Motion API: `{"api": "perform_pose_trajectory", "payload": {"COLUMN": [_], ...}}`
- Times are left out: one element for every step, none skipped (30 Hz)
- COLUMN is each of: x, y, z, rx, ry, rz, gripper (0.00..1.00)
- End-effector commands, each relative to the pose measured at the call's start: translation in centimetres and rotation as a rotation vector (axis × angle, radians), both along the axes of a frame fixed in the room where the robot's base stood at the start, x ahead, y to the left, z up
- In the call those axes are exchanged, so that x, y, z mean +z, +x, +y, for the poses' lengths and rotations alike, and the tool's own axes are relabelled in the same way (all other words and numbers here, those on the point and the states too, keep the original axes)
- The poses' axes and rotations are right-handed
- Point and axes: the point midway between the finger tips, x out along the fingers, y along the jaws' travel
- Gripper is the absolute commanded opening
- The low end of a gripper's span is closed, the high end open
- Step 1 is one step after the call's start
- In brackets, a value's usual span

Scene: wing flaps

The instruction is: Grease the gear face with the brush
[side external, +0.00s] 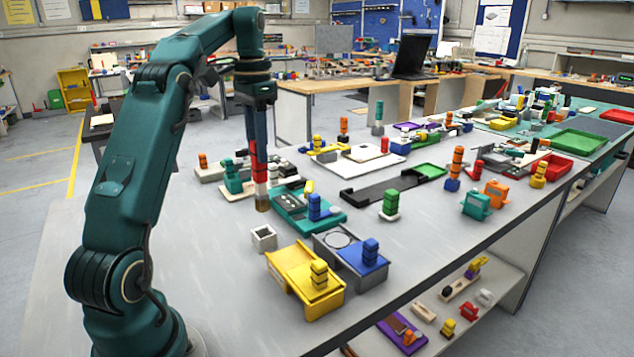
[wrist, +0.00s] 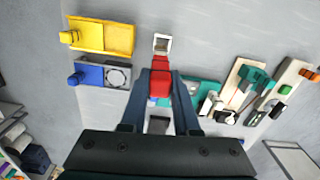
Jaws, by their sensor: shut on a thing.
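In the wrist view the brush shows as a red block (wrist: 160,86) between the fingers (wrist: 160,74). The brush hangs upright, its tip above the table. A grey block with a round ring face (side external: 338,240), joined to a blue block, lies to the right; the ring (wrist: 118,76) is left of the brush in the wrist view.
A yellow tray (side external: 293,265) with a stacked knob stands near the front. A teal box (side external: 290,205) with a blue knob lies close right of the brush. A green knob (side external: 390,204) stands farther right. Bare table (side external: 215,225) lies left of the cup.

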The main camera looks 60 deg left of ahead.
Motion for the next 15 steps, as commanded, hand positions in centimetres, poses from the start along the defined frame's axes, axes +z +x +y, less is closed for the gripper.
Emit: {"api": "perform_pose_trajectory", "payload": {"x": [0.0, 0.0, 0.0, 0.1, 0.1, 0.2, 0.3, 0.3, 0.4, 0.5, 0.6, 0.7, 0.8, 1.0, 1.1], "y": [0.2, 0.3, 0.4, 0.5, 0.5, 0.6, 0.6, 0.6, 0.6, 0.5, 0.5, 0.4, 0.4, 0.4, 0.4], "z": [-0.9, -1.5, -2.4, -3.1, -3.8, -4.8, -5.5, -6.2, -7.1, -7.7, -8.3, -9.0, -9.4, -9.8, -10.1], "rx": [0.007, 0.012, 0.017, 0.018, 0.018, 0.014, 0.010, 0.005, -0.005, -0.015, -0.025, -0.042, -0.052, -0.064, -0.074], "ry": [-0.002, -0.003, -0.004, -0.004, -0.005, -0.005, -0.005, -0.004, -0.003, -0.003, -0.003, -0.001, -0.001, 0.001, 0.003], "rz": [0.002, 0.004, 0.006, 0.006, 0.008, 0.008, 0.008, 0.008, 0.008, 0.008, 0.007, 0.006, 0.005, 0.001, 0.000], "gripper": [0.00, 0.00, 0.00, 0.00, 0.00, 0.00, 0.00, 0.00, 0.00, 0.00, 0.00, 0.00, 0.00, 0.00, 0.00]}}
